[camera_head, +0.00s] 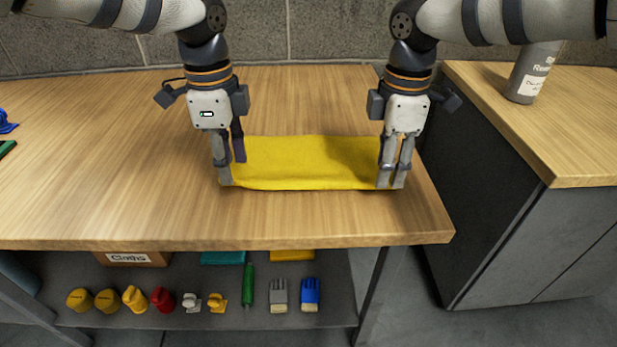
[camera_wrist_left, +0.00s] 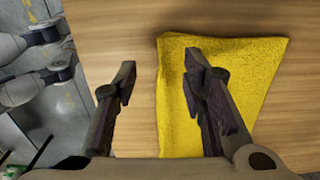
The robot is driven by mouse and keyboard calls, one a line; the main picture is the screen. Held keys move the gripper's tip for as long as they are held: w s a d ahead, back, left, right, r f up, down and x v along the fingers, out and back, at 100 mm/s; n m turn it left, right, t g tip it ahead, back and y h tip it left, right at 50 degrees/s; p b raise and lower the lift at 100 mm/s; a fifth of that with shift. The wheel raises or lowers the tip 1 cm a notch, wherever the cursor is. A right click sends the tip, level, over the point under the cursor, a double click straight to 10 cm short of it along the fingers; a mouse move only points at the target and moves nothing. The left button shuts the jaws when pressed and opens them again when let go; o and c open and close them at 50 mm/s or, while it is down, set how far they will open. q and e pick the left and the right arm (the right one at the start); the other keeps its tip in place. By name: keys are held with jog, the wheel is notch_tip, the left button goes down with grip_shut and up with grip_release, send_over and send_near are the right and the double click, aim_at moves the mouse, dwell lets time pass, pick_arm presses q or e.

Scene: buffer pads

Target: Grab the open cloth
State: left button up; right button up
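The yellow cloth (camera_head: 300,162) lies spread out flat on the wooden table, near its front right corner. It also shows in the left wrist view (camera_wrist_left: 248,75). My left gripper (camera_head: 232,172) is at the cloth's left edge with its fingers apart.
The wooden table (camera_head: 120,160) is clear to the left, with blue and green items at its far left edge. A grey bottle (camera_head: 532,72) stands on the separate counter (camera_head: 585,130) at right. A shelf below holds several sponges, brushes and a Cloths box (camera_head: 130,259).

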aim_at(235, 192)
pick_arm(q)
jog(key=shift+f, duration=0.7)
pick_arm(e)
jog(key=shift+f, duration=0.7)
